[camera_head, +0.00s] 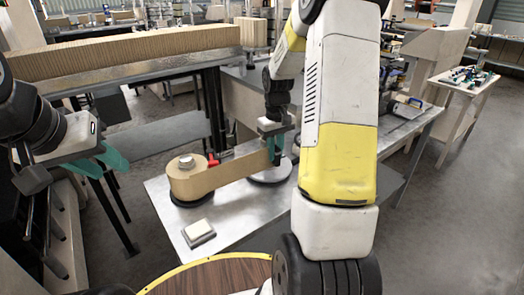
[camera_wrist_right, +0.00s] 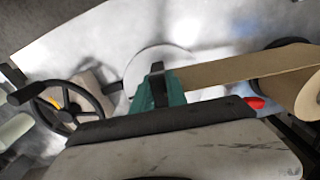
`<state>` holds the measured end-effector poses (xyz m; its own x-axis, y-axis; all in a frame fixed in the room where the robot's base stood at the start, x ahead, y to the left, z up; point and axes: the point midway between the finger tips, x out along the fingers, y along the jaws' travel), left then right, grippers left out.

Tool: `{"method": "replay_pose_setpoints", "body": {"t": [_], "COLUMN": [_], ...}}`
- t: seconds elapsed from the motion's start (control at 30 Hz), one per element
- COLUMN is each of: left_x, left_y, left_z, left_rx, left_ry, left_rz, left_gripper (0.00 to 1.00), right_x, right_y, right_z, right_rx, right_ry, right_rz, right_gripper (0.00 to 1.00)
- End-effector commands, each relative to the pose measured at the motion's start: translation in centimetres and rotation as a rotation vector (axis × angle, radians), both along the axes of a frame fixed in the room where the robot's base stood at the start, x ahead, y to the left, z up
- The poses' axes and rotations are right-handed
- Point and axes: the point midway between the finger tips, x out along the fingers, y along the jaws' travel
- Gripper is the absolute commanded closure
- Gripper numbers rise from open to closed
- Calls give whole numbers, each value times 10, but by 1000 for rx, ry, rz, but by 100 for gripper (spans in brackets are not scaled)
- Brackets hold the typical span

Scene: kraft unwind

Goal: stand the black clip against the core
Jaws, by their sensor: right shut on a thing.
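My right gripper (camera_head: 277,148) points down over the white round plate (camera_head: 268,175) on the metal table. In the right wrist view its teal fingers (camera_wrist_right: 166,88) are shut on a dark upright piece, which looks like the black clip (camera_wrist_right: 158,84). The kraft strip (camera_head: 232,170) runs from the kraft roll (camera_head: 186,182) to these fingers. I cannot make out the core at the gripper; fingers and strip may hide it. Whether the clip touches it is unclear. My left gripper (camera_head: 100,162) is open and empty, left of the table.
A red piece (camera_head: 213,160) sits beside the roll. A small pale block (camera_head: 199,233) lies at the table's front. A black handwheel (camera_wrist_right: 68,108) stands near the plate in the right wrist view. A long beam (camera_head: 130,52) lies behind. The tabletop right of the block is bare.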

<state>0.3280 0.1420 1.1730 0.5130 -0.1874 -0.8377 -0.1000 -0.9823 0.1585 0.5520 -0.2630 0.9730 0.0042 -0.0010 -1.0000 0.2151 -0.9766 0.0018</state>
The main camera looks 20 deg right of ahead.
Motion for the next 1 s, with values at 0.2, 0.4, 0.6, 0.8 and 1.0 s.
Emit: {"method": "replay_pose_setpoints", "body": {"t": [0.2, 0.4, 0.6, 0.8, 1.0], "left_x": [0, 0, 0, 0, 0], "left_y": [0, 0, 0, 0, 0], "left_z": [0, 0, 0, 0, 0], "left_rx": [0, 0, 0, 0, 0], "left_ry": [0, 0, 0, 0, 0], "left_rz": [0, 0, 0, 0, 0], "left_gripper": [64, 64, 64, 64, 64], "right_x": [-2, -2, -2, -2, -2], "right_y": [-2, -2, -2, -2, -2], "right_z": [-33, -32, -35, -35, -34], "right_rx": [1, 0, 0, 0, 0], "right_ry": [5, 4, 4, 4, 3], "right_rz": [-3, -3, -2, -2, -2], "right_gripper": [100, 100, 72, 60, 60]}}
